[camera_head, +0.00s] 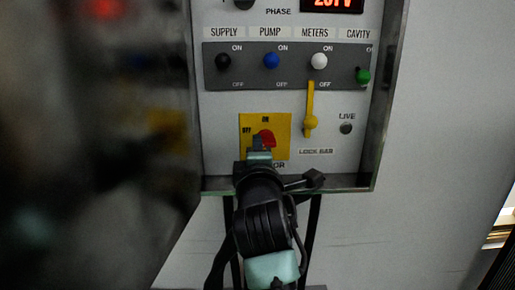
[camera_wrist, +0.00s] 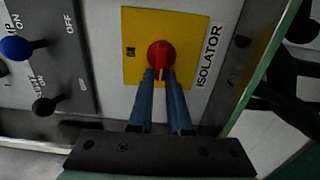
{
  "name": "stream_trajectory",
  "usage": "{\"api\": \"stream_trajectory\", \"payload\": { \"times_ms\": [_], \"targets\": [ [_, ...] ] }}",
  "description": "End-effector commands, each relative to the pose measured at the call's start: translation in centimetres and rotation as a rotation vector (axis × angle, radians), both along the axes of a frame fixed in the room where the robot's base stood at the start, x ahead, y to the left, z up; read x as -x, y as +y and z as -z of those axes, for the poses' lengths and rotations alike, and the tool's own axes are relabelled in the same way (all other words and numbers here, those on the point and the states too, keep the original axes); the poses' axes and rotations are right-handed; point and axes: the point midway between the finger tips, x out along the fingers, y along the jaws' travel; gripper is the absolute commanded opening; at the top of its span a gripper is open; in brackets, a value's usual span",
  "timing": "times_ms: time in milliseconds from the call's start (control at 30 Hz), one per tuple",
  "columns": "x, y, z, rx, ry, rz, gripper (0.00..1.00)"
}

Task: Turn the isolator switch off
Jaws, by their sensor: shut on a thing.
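The isolator switch is a red rotary knob (camera_head: 266,138) on a yellow plate (camera_head: 284,124) low on the panel. The plate has ON at its top and OFF at its left. My gripper (camera_head: 260,147) reaches it from below and partly covers it. In the wrist view the red knob (camera_wrist: 161,54) sits between the two blue fingers of my gripper (camera_wrist: 160,75), which is shut on its narrow handle. A pale mark shows on the knob's end between the fingers. The OFF label is hidden in the wrist view, and I cannot tell exactly where the knob points.
Above the plate is a grey strip (camera_head: 290,84) with black, blue (camera_head: 271,60), white and green toggles. A yellow lock bar (camera_head: 310,108) hangs right of the plate, beside the LIVE lamp (camera_head: 346,128). The cabinet's metal edge (camera_head: 345,182) runs below and right. A blurred panel fills the left.

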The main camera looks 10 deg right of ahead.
Motion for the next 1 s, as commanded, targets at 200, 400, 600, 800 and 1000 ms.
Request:
{"api": "stream_trajectory", "payload": {
  "times_ms": [200, 400, 600, 800, 1000],
  "targets": [
    [0.0, 0.1, 0.1, 0.005, 0.003, -0.001, 0.00],
    [0.0, 0.0, 0.1, 0.005, 0.003, 0.000, 0.25],
    [0.0, 0.0, 0.1, 0.004, 0.003, 0.000, 0.46],
    [0.0, 0.0, 0.1, 0.003, 0.002, 0.000, 0.46],
    [1.2, 0.2, 0.2, 0.003, 0.000, 0.000, 0.46]
  ]
}}
